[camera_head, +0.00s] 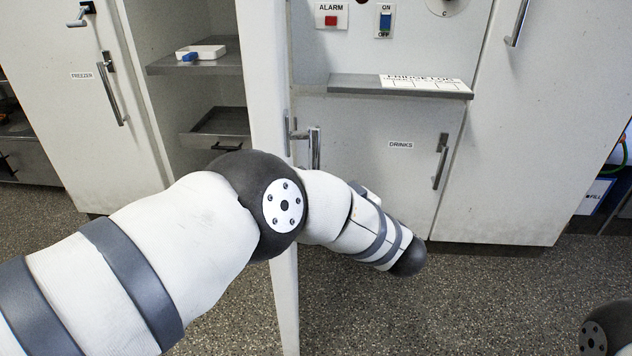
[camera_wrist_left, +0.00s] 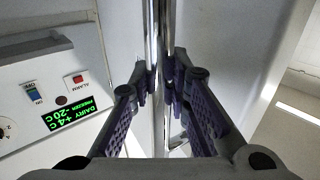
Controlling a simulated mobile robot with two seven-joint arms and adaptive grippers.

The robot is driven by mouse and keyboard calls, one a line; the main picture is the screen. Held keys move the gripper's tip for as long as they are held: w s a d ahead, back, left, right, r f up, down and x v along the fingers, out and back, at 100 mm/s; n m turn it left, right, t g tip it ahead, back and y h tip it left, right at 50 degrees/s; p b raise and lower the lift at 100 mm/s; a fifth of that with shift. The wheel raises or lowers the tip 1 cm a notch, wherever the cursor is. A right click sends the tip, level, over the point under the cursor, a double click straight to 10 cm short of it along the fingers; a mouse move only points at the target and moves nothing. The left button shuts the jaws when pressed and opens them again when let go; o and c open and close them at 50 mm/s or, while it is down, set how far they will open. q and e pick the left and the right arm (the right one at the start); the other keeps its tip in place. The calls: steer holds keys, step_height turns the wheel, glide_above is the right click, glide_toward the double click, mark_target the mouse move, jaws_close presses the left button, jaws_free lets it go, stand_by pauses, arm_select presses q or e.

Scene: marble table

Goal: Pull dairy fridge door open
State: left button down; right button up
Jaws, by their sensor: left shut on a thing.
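The fridge door (camera_head: 263,70) stands swung out and edge-on in the middle of the head view, with open shelves showing to its left. No dairy label is readable on it. Its chrome handle (camera_head: 314,148) is on the door's right side. In the left wrist view the handle (camera_wrist_left: 152,40) is a vertical bar running between the purple finger pads. My left gripper (camera_wrist_left: 161,88) is shut on this bar. In the head view my left arm crosses in front of the door and hides the gripper. My right gripper is out of view.
A drinks door (camera_head: 400,170) and a freezer door (camera_head: 75,110) are closed on either side. A ledge (camera_head: 350,84) with a paper log (camera_head: 425,83) juts out near the door. A white tray (camera_head: 212,51) sits on a shelf. The speckled floor (camera_head: 340,310) in front is clear.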

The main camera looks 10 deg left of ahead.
arm_select(q)
steer(key=shift+d, duration=0.1)
stand_by(0.3)
steer(key=c, duration=1.5)
jaws_free()
steer(key=v, duration=0.7)
steer(key=shift+s+d, duration=0.15)
